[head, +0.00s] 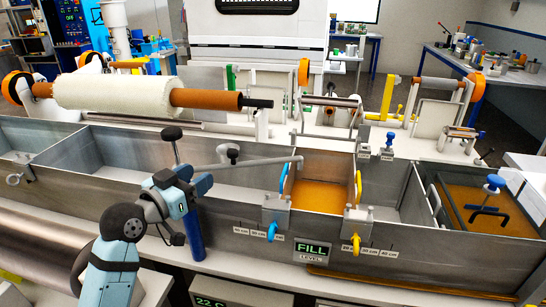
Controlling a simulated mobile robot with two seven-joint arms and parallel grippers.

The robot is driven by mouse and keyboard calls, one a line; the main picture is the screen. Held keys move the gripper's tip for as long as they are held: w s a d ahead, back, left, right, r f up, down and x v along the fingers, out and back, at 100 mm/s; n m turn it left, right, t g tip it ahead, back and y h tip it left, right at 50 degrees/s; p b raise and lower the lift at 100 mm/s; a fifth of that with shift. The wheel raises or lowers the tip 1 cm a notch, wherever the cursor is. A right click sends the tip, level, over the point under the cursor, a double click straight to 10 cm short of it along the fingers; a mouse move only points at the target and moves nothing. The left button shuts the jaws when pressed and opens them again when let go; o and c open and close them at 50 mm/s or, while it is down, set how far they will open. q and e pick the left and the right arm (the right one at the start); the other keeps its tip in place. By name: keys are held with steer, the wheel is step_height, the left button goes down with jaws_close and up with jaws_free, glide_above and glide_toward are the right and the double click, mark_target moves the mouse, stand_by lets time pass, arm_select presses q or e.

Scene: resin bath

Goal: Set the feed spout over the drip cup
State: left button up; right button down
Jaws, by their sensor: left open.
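The feed spout (262,161) appears to be the thin grey pipe with a black knob (233,150) on top. My left gripper (190,194) is open and empty at the bath's front wall, in front of the post and left of the knob. It hides the pipe's left end. I cannot tell whether it touches the post. I cannot pick out the drip cup for certain. My right gripper is out of view.
The long steel bath (245,237) crosses the view, with several compartments. A small grey ringed fitting (14,179) sits on its far-left wall. Blue and yellow clamps (271,231) hang on the front wall. A white roll (118,91) lies behind.

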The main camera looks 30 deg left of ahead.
mark_target(236, 150)
arm_select(q)
steer(key=w, duration=0.4)
steer(key=w+d+p, duration=0.1)
steer(key=w, duration=0.4)
steer(key=w+d, duration=0.1)
steer(key=w, duration=0.3)
steer(key=shift+w+r, duration=0.25)
steer(key=shift+w, duration=0.15)
jaws_close()
